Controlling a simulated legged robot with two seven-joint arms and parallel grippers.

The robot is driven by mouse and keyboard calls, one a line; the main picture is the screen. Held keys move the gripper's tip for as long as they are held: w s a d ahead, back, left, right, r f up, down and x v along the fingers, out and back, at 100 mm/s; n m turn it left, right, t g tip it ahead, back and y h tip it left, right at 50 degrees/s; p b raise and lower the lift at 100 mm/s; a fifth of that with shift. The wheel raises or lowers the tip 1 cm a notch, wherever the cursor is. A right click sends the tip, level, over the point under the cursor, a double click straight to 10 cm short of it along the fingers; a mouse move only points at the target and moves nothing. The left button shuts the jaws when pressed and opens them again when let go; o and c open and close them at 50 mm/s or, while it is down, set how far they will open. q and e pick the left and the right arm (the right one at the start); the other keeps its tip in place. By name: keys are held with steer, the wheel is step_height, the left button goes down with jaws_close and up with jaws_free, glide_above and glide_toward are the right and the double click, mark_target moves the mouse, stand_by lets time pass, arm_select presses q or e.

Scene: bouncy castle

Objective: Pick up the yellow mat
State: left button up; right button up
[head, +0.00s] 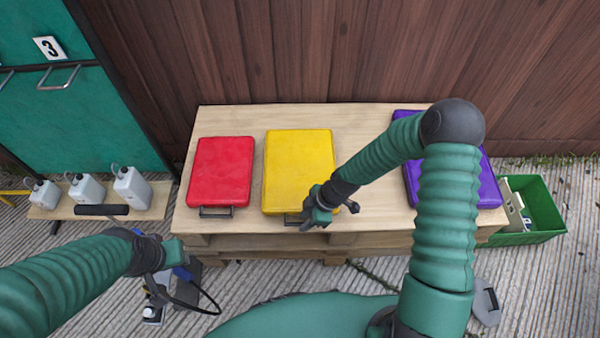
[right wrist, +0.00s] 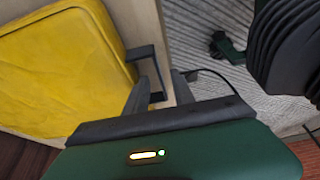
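The yellow mat (head: 299,165) lies flat on the wooden table, between a red mat and a purple mat. Its dark handle (head: 293,218) is at the front edge, partly hidden by my right gripper (head: 308,217). In the right wrist view, the yellow mat (right wrist: 65,70) fills the left side. The handle (right wrist: 158,70) reaches between the two fingers of my right gripper (right wrist: 160,90), which look apart, with gaps beside the bar. My left gripper (head: 172,262) is low at the left, in front of the table, away from the mats; its fingers are unclear.
The red mat (head: 220,170) lies just left of the yellow mat. The purple mat (head: 488,188) is at the right, partly behind my right arm. The pallet table (head: 385,225) stands before a wooden wall. White canisters (head: 131,188) stand left; a green crate (head: 542,205) stands right.

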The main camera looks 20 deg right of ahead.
steer(key=shift+x, duration=0.95)
steer(key=shift+s, duration=0.1)
jaws_close()
steer(key=shift+r, duration=0.1)
stand_by(0.4)
